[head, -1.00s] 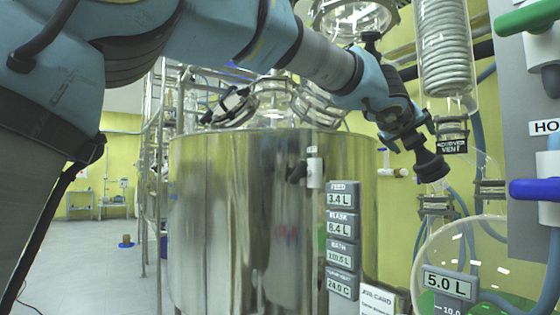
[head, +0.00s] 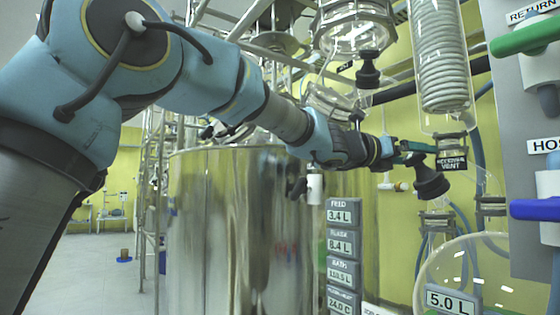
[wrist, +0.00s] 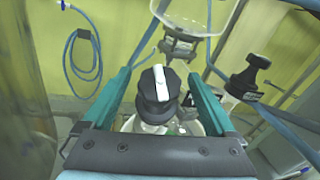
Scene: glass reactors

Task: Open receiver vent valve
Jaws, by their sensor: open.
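The receiver vent label (head: 450,163) hangs at the right in the head view. A black valve knob (head: 430,182) sits just below and left of it. My gripper (head: 412,153) is close to the knob, its teal fingers reaching toward it. In the wrist view my gripper (wrist: 160,76) is open. A black knob with a white bar on top (wrist: 158,90) shows between the fingers, with gaps on both sides; it appears to be the vent knob. The fingers do not visibly touch it. The label's writing is not visible there.
Another black knob (wrist: 247,79) is right of the fingers in the wrist view. A glass coil condenser (head: 442,60) stands above the vent. A round flask (head: 470,270) is below. Green (head: 525,40) and blue (head: 535,209) handles are at right. A steel vessel (head: 235,230) lies under my arm.

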